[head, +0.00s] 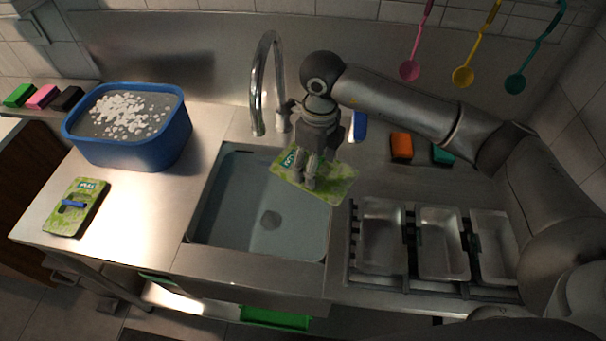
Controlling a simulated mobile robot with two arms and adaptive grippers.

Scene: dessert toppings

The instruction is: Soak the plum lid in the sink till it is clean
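My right gripper (309,180) comes in from the right and points down over the right part of the sink (228,222). It seems shut on the handle of a green patterned lid (336,188), which sits tilted above the sink's back right corner. The fingers hide the handle and part of the lid's label, so I cannot read its name for certain. A similar green lid (88,218) with a blue handle lies flat on the counter at the left. The sink basin looks bluish, with a drain visible. My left gripper is not in view.
A blue tub (160,149) with white foam stands at the back left. The faucet (255,95) rises behind the sink. Metal trays (439,245) fill the right counter. Colored sponges (401,147) lie behind them, and ladles (462,77) hang above. The front left counter is partly clear.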

